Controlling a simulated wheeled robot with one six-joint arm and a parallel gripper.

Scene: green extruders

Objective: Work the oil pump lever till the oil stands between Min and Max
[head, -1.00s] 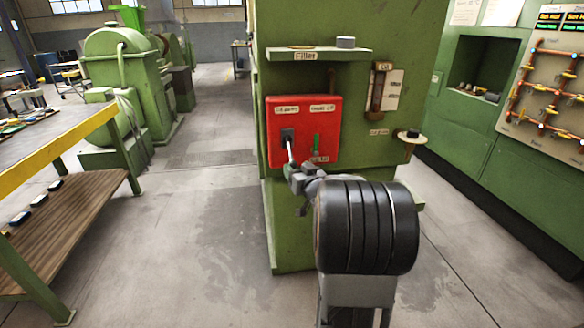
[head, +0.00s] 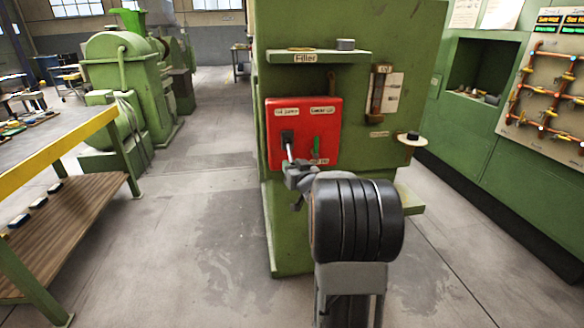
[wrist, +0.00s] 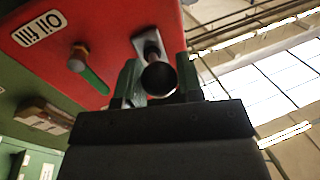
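The red panel (head: 328,150) is on the green machine (head: 350,30). The oil pump lever (head: 290,152), a pale rod from a black slot, slants down from its left half. In the wrist view the lever's black ball knob (wrist: 158,78) sits between the green fingers of my gripper (wrist: 159,84), which flank it closely and look shut on it. My gripper (head: 298,175) hides the knob in the head view. The oil gauge (head: 377,95) is a brownish upright tube beside a white scale, right of the panel; its exact level and marks are too small to read.
A green lever (head: 316,147) is right of the pump lever; it also shows in the wrist view (wrist: 92,75) near the Oil fill label. The Filler shelf (head: 318,57) juts out above. A small ledge with a disc (head: 410,139) sticks out at right. The floor to the left is clear.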

